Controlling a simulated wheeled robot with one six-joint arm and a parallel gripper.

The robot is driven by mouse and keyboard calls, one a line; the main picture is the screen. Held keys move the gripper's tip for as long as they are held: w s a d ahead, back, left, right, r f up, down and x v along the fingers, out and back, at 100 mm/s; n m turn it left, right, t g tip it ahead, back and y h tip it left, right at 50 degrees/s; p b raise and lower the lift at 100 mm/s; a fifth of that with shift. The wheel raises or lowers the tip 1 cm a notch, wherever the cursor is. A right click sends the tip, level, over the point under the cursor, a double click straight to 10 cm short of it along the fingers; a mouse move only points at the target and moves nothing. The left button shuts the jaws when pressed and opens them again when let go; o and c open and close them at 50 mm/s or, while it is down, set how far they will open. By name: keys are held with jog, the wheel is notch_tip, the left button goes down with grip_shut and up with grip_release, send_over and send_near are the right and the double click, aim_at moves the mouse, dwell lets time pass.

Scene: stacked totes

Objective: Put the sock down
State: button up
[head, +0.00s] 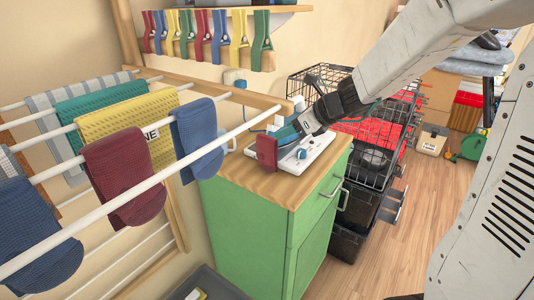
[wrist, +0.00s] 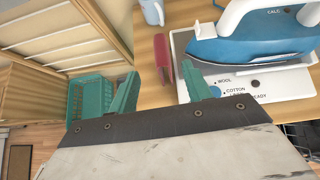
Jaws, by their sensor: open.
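My gripper (wrist: 160,70) is open, its two green fingers apart above the wooden cabinet top. A small upright red piece (wrist: 163,58) shows between and beyond the fingertips; in the head view the red piece (head: 267,150) is at the near edge of the cabinet top. I cannot tell for sure whether it is the sock or whether a finger touches it. On the rack hang a dark red sock (head: 124,176), a blue sock (head: 197,135) and a navy sock (head: 38,235).
A blue and white iron (wrist: 250,40) stands on a white plate (wrist: 270,82) right of the fingers. A light blue mug (wrist: 152,11) stands behind. The green cabinet (head: 248,232) is beside the drying rack (head: 215,143). Black wire crates (head: 372,150) stand to the right.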

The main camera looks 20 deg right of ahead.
aim_at(269, 137)
jog(key=shift+m, duration=0.3)
jog(key=x, duration=0.8)
jog(key=shift+w+r, duration=0.15)
jog(key=shift+r, duration=0.05)
grip_shut()
